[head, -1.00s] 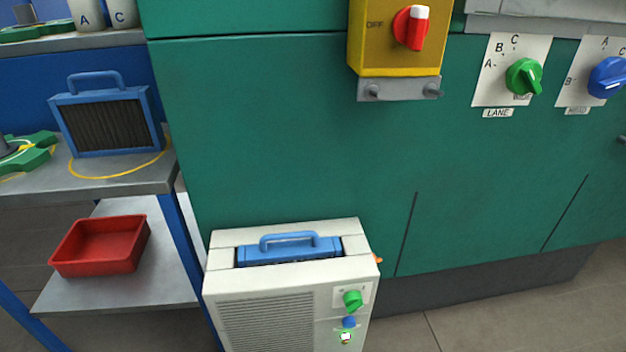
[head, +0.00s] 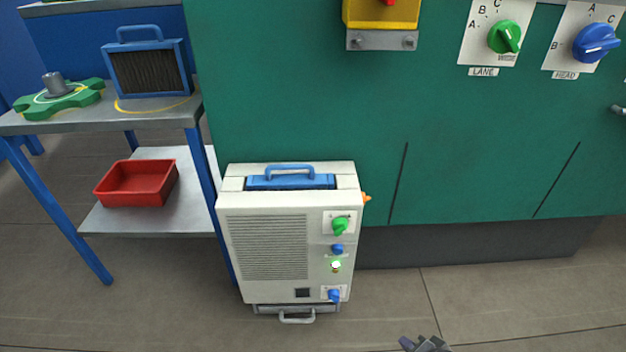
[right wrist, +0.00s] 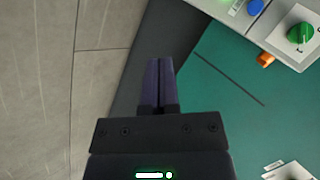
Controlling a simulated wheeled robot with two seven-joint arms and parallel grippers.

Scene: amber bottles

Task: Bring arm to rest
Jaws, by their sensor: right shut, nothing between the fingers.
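My right gripper (head: 426,343) shows at the bottom edge of the head view, over the floor and to the right of the white unit. In the right wrist view its two fingers (right wrist: 158,75) are together with nothing between them. The fingers point along the dark base strip of the green machine, apart from everything. Most of the right arm is out of the head view. My left gripper does not show.
A white unit (head: 265,240) with a blue-handled filter in its top stands before the green machine (head: 480,150). A shelf at left holds a red bin (head: 137,184) and another filter (head: 148,70). The floor (head: 480,300) at right is clear.

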